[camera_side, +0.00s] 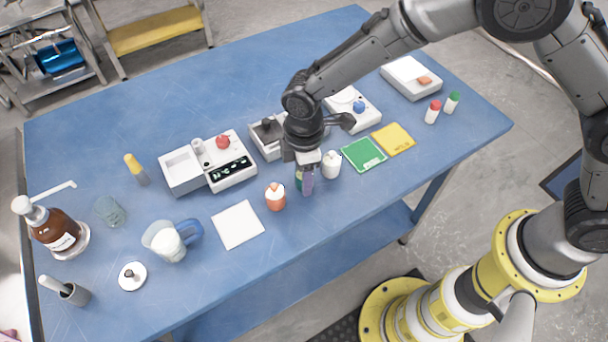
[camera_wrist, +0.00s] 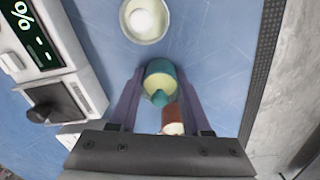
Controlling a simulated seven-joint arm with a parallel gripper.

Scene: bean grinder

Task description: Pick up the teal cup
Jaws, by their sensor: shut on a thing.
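The teal cup (camera_wrist: 160,80) sits between the two purple fingers of my gripper (camera_wrist: 161,88) in the wrist view, with a pale yellowish end facing the camera. My gripper is shut on it, one finger on each side. In the side view my gripper (camera_side: 304,180) points down near the front edge of the blue table. There the fingers hide most of the cup, and only a sliver of green-teal shows. I cannot tell whether the cup touches the table.
An orange-and-white bottle (camera_side: 275,198) stands close left of my gripper and a white bottle (camera_side: 331,164) close right. A scale-like device with a display (camera_side: 231,173) lies behind left. Green (camera_side: 363,154) and yellow (camera_side: 393,139) pads lie to the right. A white square (camera_side: 238,225) lies front left.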

